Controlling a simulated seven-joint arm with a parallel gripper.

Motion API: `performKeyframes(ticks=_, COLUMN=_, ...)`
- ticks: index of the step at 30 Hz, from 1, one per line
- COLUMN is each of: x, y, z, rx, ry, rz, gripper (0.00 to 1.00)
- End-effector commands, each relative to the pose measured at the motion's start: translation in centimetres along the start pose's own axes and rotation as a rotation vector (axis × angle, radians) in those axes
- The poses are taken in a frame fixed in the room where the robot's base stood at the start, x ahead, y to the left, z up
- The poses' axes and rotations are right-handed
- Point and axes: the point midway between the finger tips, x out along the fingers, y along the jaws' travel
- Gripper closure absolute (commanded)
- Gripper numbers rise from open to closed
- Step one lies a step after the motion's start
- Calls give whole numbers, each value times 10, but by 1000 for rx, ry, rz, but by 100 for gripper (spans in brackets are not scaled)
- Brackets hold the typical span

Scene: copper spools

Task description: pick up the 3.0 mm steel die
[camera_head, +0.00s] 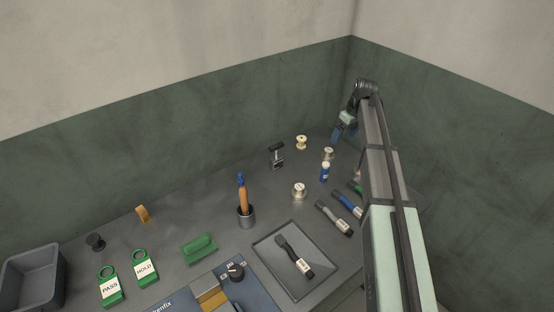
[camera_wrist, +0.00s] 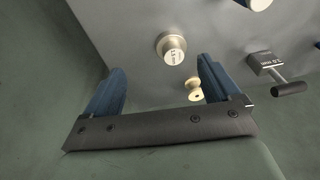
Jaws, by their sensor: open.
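My gripper (camera_head: 337,133) is open and empty, with blue fingers, near the far corner of the bench. In the wrist view my gripper (camera_wrist: 162,70) has its fingers spread wide. A round steel die (camera_wrist: 172,48) with a pale labelled top shows between and beyond the fingertips; it touches neither finger. It appears as the far round die (camera_head: 328,153) in the head view, just below and left of my gripper. I cannot read which is 3.0 mm.
Dark-headed (camera_head: 333,217) and blue (camera_head: 346,204) labelled tools lie in front. Green walls meet close behind my gripper.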

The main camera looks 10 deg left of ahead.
Motion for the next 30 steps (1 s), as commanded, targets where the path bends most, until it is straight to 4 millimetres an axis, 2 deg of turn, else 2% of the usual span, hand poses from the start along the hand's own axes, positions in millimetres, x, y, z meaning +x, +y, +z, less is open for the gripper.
performKeyframes(ticks=1, x=-2, y=-22, z=-18, rx=-52, ry=-18, rz=1, gripper=10)
performKeyframes(ticks=6, x=-11, y=-88, z=-62, rx=-207, ry=-76, rz=8, gripper=10)
performKeyframes(ticks=12, x=-22, y=-162, z=-102, rx=-370, ry=-138, rz=18, gripper=10)
performKeyframes(ticks=15, x=-26, y=-190, z=-114, rx=-429, ry=-162, rz=23, gripper=10)
performKeyframes(ticks=18, x=-30, y=-210, z=-122, rx=-470, ry=-177, rz=26, gripper=10)
performKeyframes(ticks=23, x=-30, y=-223, z=-126, rx=-499, ry=-189, rz=29, gripper=10)
performKeyframes(ticks=26, x=-19, y=-224, z=-124, rx=-501, ry=-191, rz=28, gripper=10)
performKeyframes(ticks=30, x=4, y=-222, z=-119, rx=-500, ry=-191, rz=27, gripper=10)
